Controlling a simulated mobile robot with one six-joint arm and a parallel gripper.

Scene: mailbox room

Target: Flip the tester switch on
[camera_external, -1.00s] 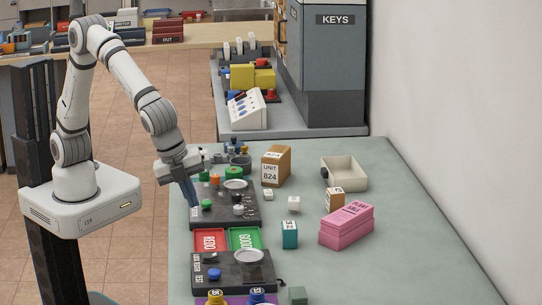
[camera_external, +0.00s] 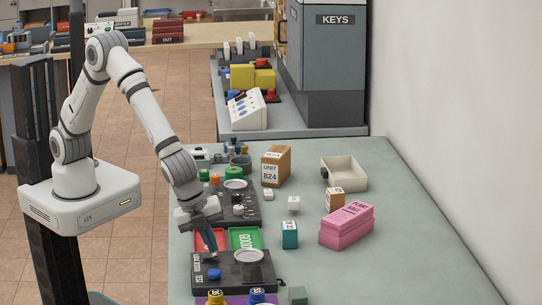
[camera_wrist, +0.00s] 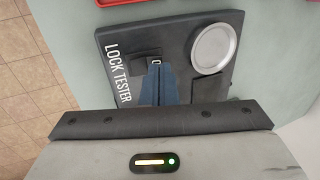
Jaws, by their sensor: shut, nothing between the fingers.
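The lock tester (camera_external: 233,283) is a dark box at the near end of the table, with a round pale dish (camera_external: 249,256) and a blue knob (camera_external: 214,274) on top. In the wrist view the tester (camera_wrist: 183,28) shows its white "LOCK TESTER" label and the dish (camera_wrist: 212,48). A dark switch (camera_wrist: 146,56) with a small white mark beside it sits at my fingertips and is partly hidden by them; I cannot tell its position. My gripper (camera_external: 212,250) is shut and empty, fingers pointing down over the tester; its fingertips show in the wrist view (camera_wrist: 158,66). Contact is unclear.
A red tray (camera_external: 207,233) and a green tray (camera_external: 246,238) lie just beyond the tester. A second dark panel (camera_external: 250,215) with knobs stands behind them. A pink stack (camera_external: 346,226) and a teal box (camera_external: 289,235) stand right.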

